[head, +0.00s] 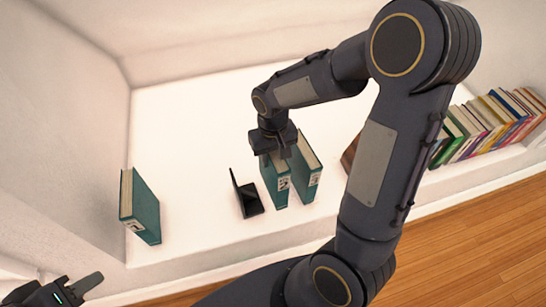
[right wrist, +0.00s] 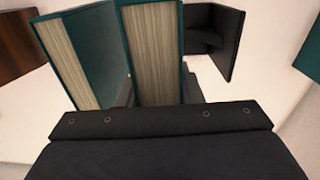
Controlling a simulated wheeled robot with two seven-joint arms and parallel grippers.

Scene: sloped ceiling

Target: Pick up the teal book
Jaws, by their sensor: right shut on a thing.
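Two teal books stand upright side by side in the middle of the white ledge in the head view. My right gripper (head: 279,150) is at the top of the left one of this pair, the held teal book (head: 274,186). In the right wrist view its fingers are shut on that book (right wrist: 153,50), one on each side of its pale page edges. The second teal book (head: 308,172) stands close beside it and also shows in the right wrist view (right wrist: 72,62). A third teal book (head: 143,211) stands apart at the far left. My left gripper (head: 78,291) is partly visible at the bottom left, away from the books.
A black bookend (head: 248,198) stands just left of the held book. A row of mixed books (head: 490,122) leans at the right, with a brown object (head: 350,153) partly hidden by my arm. The white ledge (head: 190,180) is clear between bookend and far-left book.

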